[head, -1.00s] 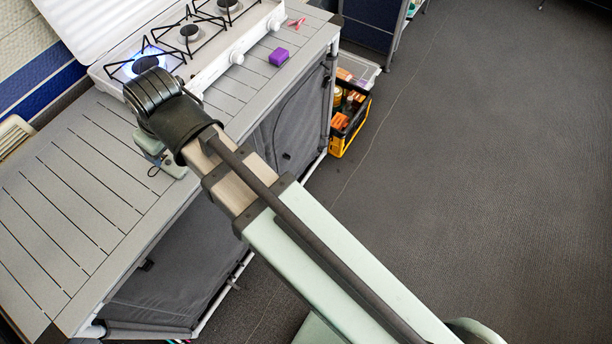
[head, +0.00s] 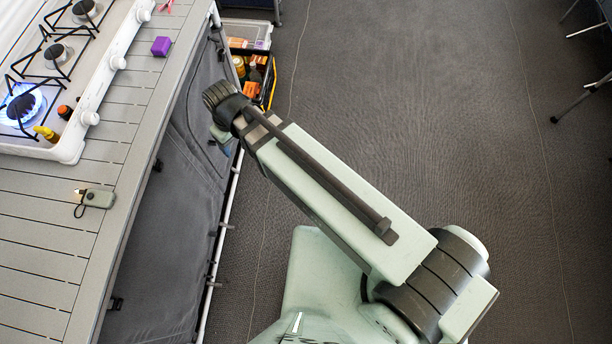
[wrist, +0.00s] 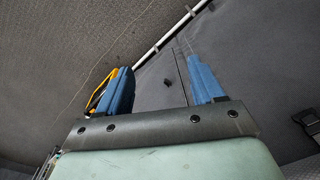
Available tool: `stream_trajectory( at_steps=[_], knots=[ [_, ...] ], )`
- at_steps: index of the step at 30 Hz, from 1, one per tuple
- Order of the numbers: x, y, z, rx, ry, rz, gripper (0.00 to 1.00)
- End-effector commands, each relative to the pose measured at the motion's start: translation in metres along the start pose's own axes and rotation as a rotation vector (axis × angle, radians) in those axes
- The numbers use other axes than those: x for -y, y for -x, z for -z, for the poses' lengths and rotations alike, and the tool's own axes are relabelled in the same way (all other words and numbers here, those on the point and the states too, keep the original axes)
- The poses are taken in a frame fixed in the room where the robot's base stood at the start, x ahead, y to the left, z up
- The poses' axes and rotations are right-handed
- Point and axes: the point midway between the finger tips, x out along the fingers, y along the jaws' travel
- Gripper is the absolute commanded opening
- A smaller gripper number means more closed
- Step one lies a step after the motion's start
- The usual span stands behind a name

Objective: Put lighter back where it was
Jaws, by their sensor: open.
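A small grey-green item with a pale tip and a dark cord loop (head: 95,198), which looks like the lighter, lies on the slatted counter (head: 45,262) in front of the stove. My gripper (head: 222,142) is apart from it, to its upper right, beyond the counter's edge beside the fabric cabinet front. Its fingers are mostly hidden by my wrist in the head view. In the wrist view my gripper (wrist: 162,85) shows two blue fingers wide apart with nothing between them.
The white stove (head: 68,150) has a lit blue flame on its nearest burner. A yellow item (head: 46,133) and an orange-and-black one (head: 65,112) are at the burner. A purple block (head: 161,46) sits on the counter. A filled crate (head: 268,84) stands on the floor.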

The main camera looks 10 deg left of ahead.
Motion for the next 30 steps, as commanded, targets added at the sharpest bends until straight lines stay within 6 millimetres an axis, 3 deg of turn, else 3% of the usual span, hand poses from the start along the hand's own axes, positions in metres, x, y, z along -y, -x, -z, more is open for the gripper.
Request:
stream_trajectory(
  at_steps=[1, 6, 15, 22, 30],
  knots=[
    [-0.020, -0.015, -0.014, 0.025, -0.041, 0.000, 0.67],
    [-0.073, -0.059, -0.058, 0.098, -0.168, 0.005, 0.67],
    [-0.141, -0.128, -0.154, 0.223, -0.387, 0.032, 0.67],
    [-0.169, -0.173, -0.237, 0.317, -0.553, 0.070, 0.67],
    [-0.171, -0.217, -0.336, 0.425, -0.742, 0.132, 0.67]
  ],
)
